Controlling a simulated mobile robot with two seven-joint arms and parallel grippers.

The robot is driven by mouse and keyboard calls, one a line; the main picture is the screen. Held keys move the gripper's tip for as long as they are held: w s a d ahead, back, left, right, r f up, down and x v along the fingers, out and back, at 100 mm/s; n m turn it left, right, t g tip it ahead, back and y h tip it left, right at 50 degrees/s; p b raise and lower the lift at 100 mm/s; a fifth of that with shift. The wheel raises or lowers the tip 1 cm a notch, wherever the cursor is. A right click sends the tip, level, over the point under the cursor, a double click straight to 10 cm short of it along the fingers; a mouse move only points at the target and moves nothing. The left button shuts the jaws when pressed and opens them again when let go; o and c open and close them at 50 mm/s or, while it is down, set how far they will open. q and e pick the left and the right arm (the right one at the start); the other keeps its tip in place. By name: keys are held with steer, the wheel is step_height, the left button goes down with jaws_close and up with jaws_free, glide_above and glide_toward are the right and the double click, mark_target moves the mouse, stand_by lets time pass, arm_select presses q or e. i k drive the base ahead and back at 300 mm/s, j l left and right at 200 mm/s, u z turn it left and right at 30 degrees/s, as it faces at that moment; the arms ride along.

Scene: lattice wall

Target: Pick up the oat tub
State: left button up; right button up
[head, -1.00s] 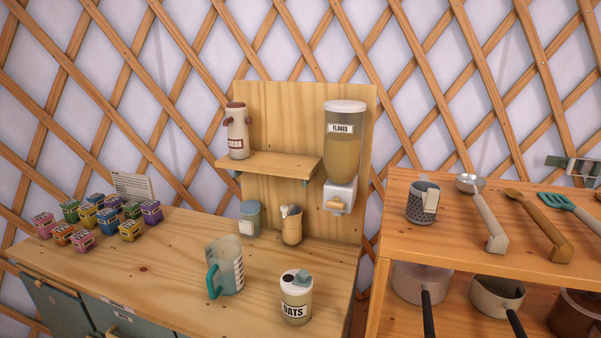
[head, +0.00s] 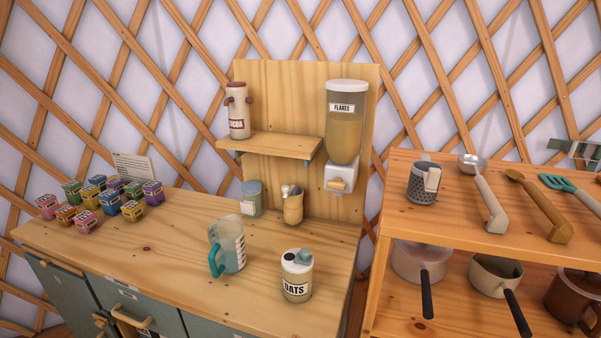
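The oat tub (head: 297,277) is a small pale container with a white lid and a label reading OATS. It stands upright near the front right of the wooden counter (head: 165,262). A teal part and a dark round spot show on its lid. Neither of my grippers shows clearly in the head view. A grey-green piece at the right edge cannot be made out.
A measuring jug (head: 230,247) with a teal handle stands left of the tub. A small canister (head: 251,198) and a tan holder (head: 292,206) stand behind. Several small boxes (head: 132,211) are at left. A flakes dispenser (head: 345,125) hangs above. A utensil shelf (head: 455,225) is at right.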

mark_target(298, 278)
steer(key=j+z, duration=0.1)
steer(key=z, duration=0.3)
steer(key=j+z, duration=0.1)
steer(key=z, duration=0.75)
steer(key=k+j+z, duration=0.1)
steer(key=j+z, duration=0.25)
steer(key=k+j+z, duration=0.2)
steer(key=j+z, duration=0.2)
steer(key=k+j+z, duration=0.2)
steer(key=j, duration=0.2)
steer(key=k+j+z, duration=0.2)
steer(key=k+j, duration=0.15)
steer(key=k+j+z, duration=0.1)
steer(key=k+j, duration=0.95)
steer(key=k, duration=0.05)
